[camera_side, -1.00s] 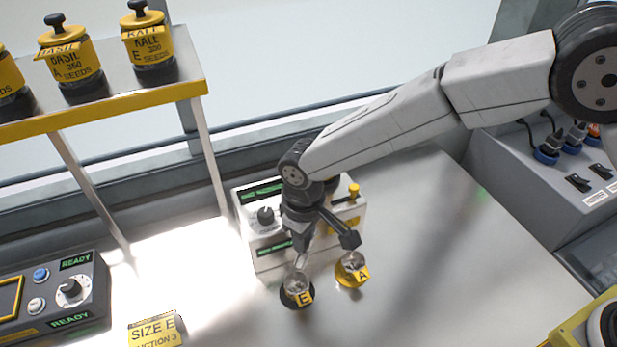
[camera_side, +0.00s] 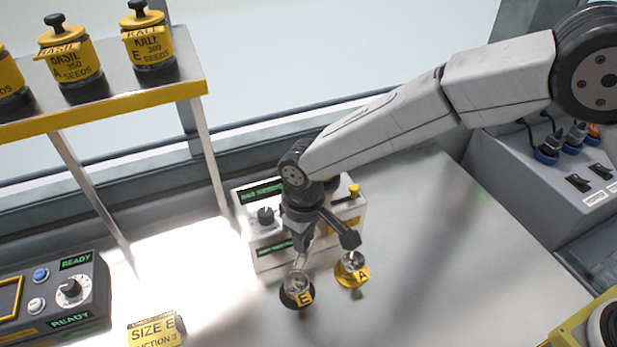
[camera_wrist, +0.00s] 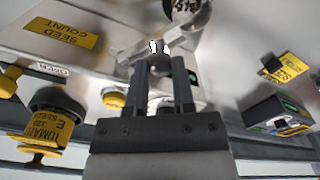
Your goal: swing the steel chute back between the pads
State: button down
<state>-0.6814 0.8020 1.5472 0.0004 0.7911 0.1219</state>
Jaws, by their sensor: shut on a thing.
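The counter (camera_side: 252,226) is a white box on the bench, partly hidden by my arm. My gripper (camera_side: 303,240) is low in front of it, and in the wrist view my gripper (camera_wrist: 160,68) is shut on a round knob of the pale steel chute (camera_wrist: 128,52). In the side view the chute (camera_side: 302,259) slopes down toward the cup marked E (camera_side: 298,286); I cannot tell its exact lip position. That cup stands on a dark round pad. The cup marked A (camera_side: 351,268) stands to its right on a yellow pad.
A shelf (camera_side: 105,103) with several seed jars is at upper left. A control box (camera_side: 50,295) reading READY and a SIZE E sign (camera_side: 154,330) are at lower left. A switch panel (camera_side: 560,185) is at right. The bench right of the cups is clear.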

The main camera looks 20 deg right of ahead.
jog(key=shift+s+d+n, duration=0.1)
jog(key=shift+n, duration=0.2)
jog(key=shift+s+d+n, duration=0.2)
jog(key=shift+d+n, duration=0.3)
jog(key=shift+n, duration=0.8)
jog(key=shift+s+d+n, duration=0.15)
jog(key=shift+d+n, duration=0.4)
jog(key=shift+n, duration=0.75)
jog(key=shift+s+d+n, duration=0.2)
jog(key=shift+d+n, duration=0.3)
jog(key=shift+n, duration=0.8)
jog(key=shift+c, duration=2.2)
grip_release()
jog(key=shift+r, duration=0.15)
notch_tip(320, 180, up, 8)
jog(key=shift+f, duration=0.2)
